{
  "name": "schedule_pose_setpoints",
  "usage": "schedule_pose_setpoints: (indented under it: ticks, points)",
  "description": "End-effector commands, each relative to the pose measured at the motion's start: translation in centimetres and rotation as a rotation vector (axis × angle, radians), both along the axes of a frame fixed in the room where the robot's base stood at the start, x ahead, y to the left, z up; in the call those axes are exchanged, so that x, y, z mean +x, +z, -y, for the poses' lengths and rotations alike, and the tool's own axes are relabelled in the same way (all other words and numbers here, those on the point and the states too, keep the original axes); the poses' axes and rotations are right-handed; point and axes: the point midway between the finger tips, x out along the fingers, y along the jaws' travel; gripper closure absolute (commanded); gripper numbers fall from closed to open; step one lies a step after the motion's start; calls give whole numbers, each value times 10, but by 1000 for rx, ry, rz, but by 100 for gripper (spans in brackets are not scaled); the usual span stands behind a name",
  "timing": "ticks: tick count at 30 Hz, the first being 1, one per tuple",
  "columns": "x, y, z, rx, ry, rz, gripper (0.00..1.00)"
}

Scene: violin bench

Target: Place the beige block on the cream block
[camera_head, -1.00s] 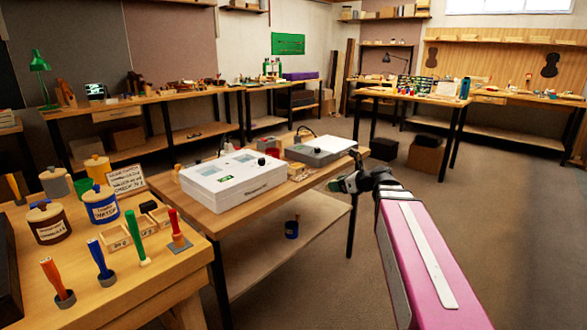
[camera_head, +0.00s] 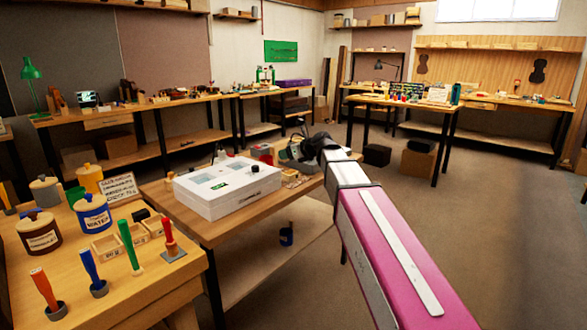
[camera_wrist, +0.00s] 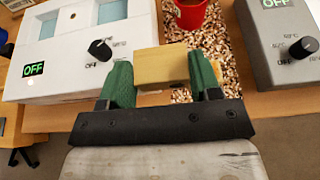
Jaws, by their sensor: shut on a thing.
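A beige block (camera_wrist: 161,67) sits between the two green fingers of my gripper (camera_wrist: 160,78) in the wrist view. The gripper is shut on it, and the block is held above the bench with its broad side toward the camera. In the head view my gripper (camera_head: 292,153) is over the far right part of the middle bench, right of the white box; the held block cannot be made out there. I cannot pick out the cream block with certainty in either view. Small pale pieces lie beside the white box in the head view, too small to tell apart.
A white box with a knob (camera_wrist: 75,45) stands left of the gripper, a grey box (camera_wrist: 285,45) right. A red pot (camera_wrist: 190,12) and a speckled wood-chip patch (camera_wrist: 222,50) lie between them. The near bench (camera_head: 150,285) holds jars and upright tools.

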Motion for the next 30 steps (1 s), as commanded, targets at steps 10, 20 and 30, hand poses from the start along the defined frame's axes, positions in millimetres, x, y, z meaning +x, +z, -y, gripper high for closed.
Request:
schedule_pose_setpoints:
  ticks: [10,20,30]
  points:
    - [60,-36,16,0,0,0,65]
    - [64,-55,18,1,1,-1,65]
    - [64,-81,18,0,1,1,65]
